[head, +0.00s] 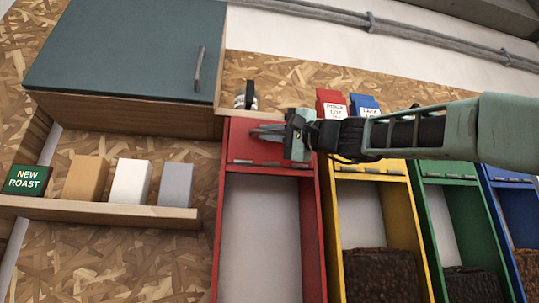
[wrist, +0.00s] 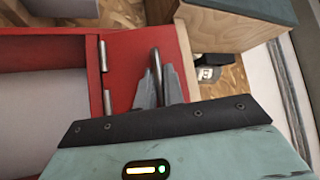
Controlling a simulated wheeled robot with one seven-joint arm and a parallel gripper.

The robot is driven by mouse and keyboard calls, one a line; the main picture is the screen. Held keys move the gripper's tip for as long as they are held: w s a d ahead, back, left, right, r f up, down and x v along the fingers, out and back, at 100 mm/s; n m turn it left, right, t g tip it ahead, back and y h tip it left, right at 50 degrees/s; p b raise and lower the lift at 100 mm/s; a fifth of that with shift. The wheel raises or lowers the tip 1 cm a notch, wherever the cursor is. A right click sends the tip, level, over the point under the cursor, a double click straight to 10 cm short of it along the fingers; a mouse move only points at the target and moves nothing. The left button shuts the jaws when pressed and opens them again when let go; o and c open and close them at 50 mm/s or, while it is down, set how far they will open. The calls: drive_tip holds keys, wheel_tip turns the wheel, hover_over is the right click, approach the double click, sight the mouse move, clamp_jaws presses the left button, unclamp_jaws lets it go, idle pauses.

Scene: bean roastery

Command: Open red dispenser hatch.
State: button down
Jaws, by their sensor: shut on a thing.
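The red dispenser (head: 224,230) is a tall red frame left of the yellow one, with a pale grey interior. Its red hatch (head: 243,152) is the panel at its top and looks closed. In the wrist view the hatch (wrist: 127,62) has two metal hinges (wrist: 103,55) along its left edge. My gripper (head: 262,132) reaches in from the right in front of the hatch. In the wrist view its fingers (wrist: 158,78) are shut on the metal bar handle (wrist: 155,58) of the hatch. The fingers hide part of the handle.
Yellow (head: 335,225), green (head: 432,230) and blue dispensers stand to the right. A dark cabinet (head: 130,50) hangs at upper left, above a wooden shelf (head: 100,211) with several small boxes.

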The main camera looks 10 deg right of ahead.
sight(273, 143)
drive_tip(key=f+n+y+b, duration=0.1)
drive_tip(key=n+b, duration=0.1)
drive_tip(key=b, duration=0.2)
drive_tip(key=s+f+n+y+b, duration=0.1)
drive_tip(key=n+y+b, duration=0.1)
drive_tip(key=b, duration=0.2)
drive_tip(key=s+f+n+g+y+b, duration=0.1)
drive_tip(key=n+b, duration=0.1)
drive_tip(key=b, duration=0.2)
drive_tip(key=shift+f, duration=0.35)
drive_tip(key=shift+s+f+b, duration=0.1)
drive_tip(key=shift+b, duration=0.2)
drive_tip(key=c, duration=1.8)
unclamp_jaws()
